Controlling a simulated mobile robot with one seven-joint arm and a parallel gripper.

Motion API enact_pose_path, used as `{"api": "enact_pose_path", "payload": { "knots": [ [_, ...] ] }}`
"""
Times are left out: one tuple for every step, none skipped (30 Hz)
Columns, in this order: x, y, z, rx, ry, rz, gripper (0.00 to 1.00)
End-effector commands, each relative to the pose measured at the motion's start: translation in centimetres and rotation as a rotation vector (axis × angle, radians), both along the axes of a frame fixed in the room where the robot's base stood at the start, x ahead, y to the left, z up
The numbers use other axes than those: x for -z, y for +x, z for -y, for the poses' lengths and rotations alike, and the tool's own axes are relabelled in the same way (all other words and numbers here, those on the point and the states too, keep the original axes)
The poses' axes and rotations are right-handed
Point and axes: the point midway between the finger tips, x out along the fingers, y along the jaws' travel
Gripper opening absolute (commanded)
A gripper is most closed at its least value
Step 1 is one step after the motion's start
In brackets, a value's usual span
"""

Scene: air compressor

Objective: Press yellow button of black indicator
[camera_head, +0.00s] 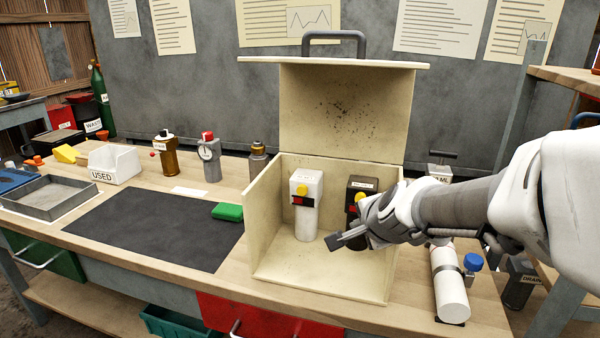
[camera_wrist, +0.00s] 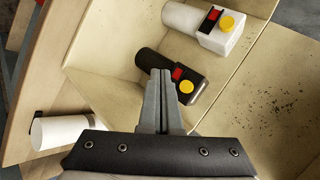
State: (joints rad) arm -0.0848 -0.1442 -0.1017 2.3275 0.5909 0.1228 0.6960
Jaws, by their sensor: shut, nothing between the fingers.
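The black indicator (camera_head: 361,184) stands upright inside an open cream box, on the right side. Its yellow button (camera_head: 360,197) shows beside a small red patch, and my arm hides its lower body. In the wrist view the black indicator (camera_wrist: 195,80) shows with its yellow button (camera_wrist: 186,87) just beyond my fingertips. My gripper (camera_head: 336,242) is shut and empty, in front of the black indicator; its closed fingers also show in the wrist view (camera_wrist: 161,75). I cannot tell whether it touches the indicator. A white indicator (camera_head: 307,215) with a yellow button stands to its left.
The cream box (camera_head: 270,259) has a raised lid (camera_head: 345,110) behind and side walls around the indicators. A white cylinder (camera_head: 449,285) lies to the right of the box. A green block (camera_head: 227,211) and dark mat (camera_head: 150,228) lie left.

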Motion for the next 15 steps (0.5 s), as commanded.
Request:
{"api": "enact_pose_path", "payload": {
  "knots": [
    [0.3, 0.7, 0.2, 0.002, 0.000, -0.001, 0.00],
    [0.4, 1.1, 0.4, 0.002, 0.000, -0.001, 0.00],
    [0.4, 1.6, 0.6, 0.001, -0.001, -0.001, 0.00],
    [0.4, 2.0, 0.7, 0.001, -0.001, 0.001, 0.00],
    [0.4, 2.5, 0.9, 0.001, -0.001, -0.001, 0.00],
    [0.4, 3.0, 1.0, 0.001, -0.001, -0.001, 0.00],
    [0.4, 3.4, 1.1, 0.001, -0.001, -0.001, 0.00],
    [0.4, 3.9, 1.3, 0.001, -0.001, -0.001, 0.00],
    [0.4, 4.3, 1.5, 0.001, -0.001, -0.001, 0.00],
    [0.4, 4.7, 1.6, 0.001, -0.001, -0.001, 0.00],
    [0.3, 5.0, 1.7, 0.002, 0.000, -0.002, 0.00],
    [0.3, 5.5, 1.9, 0.002, 0.000, -0.001, 0.00],
    [0.2, 5.8, 1.9, 0.002, 0.000, -0.001, 0.00],
    [0.2, 6.0, 2.0, 0.002, 0.000, -0.001, 0.00],
    [0.2, 6.3, 2.1, 0.001, -0.001, -0.001, 0.00]
  ]
}}
